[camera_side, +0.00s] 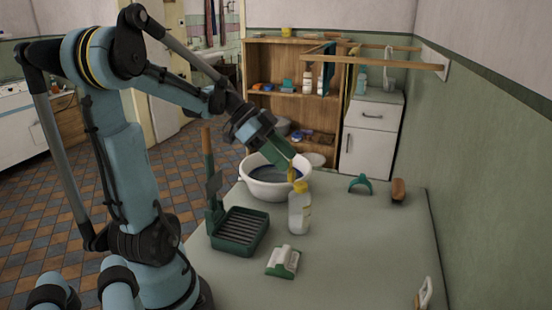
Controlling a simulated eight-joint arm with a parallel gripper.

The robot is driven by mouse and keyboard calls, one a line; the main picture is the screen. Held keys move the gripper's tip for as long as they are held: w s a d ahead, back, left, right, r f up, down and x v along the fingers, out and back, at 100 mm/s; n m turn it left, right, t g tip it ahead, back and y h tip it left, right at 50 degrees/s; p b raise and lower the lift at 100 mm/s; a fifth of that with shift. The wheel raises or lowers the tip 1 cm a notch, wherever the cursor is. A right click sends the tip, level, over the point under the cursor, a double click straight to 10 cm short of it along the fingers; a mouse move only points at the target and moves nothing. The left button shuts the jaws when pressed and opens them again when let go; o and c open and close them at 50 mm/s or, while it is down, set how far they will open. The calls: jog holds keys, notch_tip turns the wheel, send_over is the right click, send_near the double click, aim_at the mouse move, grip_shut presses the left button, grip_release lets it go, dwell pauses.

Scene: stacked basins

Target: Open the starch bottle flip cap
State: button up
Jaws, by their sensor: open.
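The starch bottle (299,211) stands upright on the grey-green table. It has a pale, translucent body and a yellow cap (301,187) on top. The fingers are open. I cannot tell whether a fingertip touches the cap. The cap is small in view, and I cannot tell whether its flip lid is up or down.
White basins (262,190) stand stacked behind the bottle. A green ribbed tray (240,232) lies left of it, and a green-and-white brush (283,262) in front. A teal handled item (360,184) and a brown brush (398,190) lie at the back right. The table's right front is mostly clear.

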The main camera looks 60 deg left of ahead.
jog(key=v, duration=0.6)
jog(key=w+d+f+n+y, duration=0.1)
jog(key=d+f+n+y, duration=0.2)
jog(key=d, duration=0.6)
jog(key=d+f+n+y, duration=0.3)
jog(key=d+f+n, duration=0.2)
jog(key=d, duration=0.4)
jog(key=shift+w+d+n+y, duration=0.3)
jog(key=shift+w+d+n, duration=0.1)
